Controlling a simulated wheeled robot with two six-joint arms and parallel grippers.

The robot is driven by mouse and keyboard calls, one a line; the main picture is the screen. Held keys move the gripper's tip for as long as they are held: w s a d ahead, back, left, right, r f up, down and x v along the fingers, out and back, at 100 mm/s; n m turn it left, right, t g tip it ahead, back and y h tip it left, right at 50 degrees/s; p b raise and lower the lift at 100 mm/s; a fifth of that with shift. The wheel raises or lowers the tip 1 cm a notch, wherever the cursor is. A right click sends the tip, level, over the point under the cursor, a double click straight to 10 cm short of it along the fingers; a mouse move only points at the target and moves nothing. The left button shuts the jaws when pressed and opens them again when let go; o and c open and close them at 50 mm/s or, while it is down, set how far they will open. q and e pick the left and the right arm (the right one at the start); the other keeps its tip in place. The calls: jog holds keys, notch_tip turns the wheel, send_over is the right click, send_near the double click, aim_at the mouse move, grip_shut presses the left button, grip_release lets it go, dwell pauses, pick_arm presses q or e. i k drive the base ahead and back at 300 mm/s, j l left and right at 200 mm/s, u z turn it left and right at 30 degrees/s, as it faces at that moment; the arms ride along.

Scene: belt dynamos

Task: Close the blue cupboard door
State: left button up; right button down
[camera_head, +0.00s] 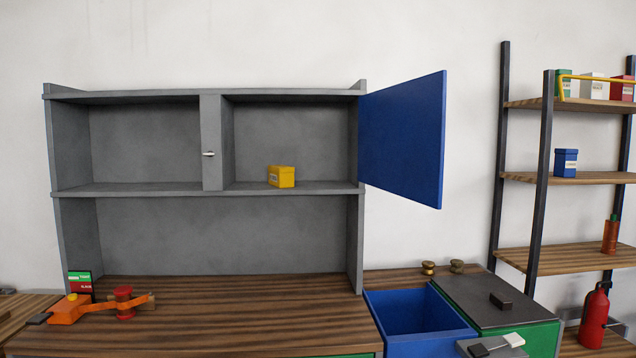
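The blue cupboard door (402,138) stands open at the right side of the grey cupboard (210,120). It is attached along the right edge of the upper right compartment and swings out to the right, so that compartment is uncovered. I see no handle on the side of the door facing me. A grey and black part at the bottom edge, right of centre, looks like my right gripper (496,345). It is cut off by the frame, well below the door, and its opening is unclear. My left gripper is not in view.
A yellow box (281,177) sits inside the right compartment. An orange tool with a red spool (124,303) lies on the wooden bench (230,310). A blue open bin (415,312) and a dark lid (485,295) are below the door. Shelves (570,258) stand right.

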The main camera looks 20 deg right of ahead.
aim_at(401, 126)
jog(key=i+l, duration=0.2)
jog(key=l, duration=0.2)
jog(key=i+l, duration=0.2)
jog(key=l, duration=0.15)
jog(key=i+l, duration=0.15)
jog(key=l, duration=0.25)
jog(key=i+l, duration=0.2)
jog(key=l, duration=0.2)
jog(key=i+l, duration=0.2)
jog(key=l, duration=0.15)
jog(key=i+l, duration=0.2)
jog(key=l, duration=0.2)
jog(key=i+l, duration=0.15)
jog(key=l, duration=0.25)
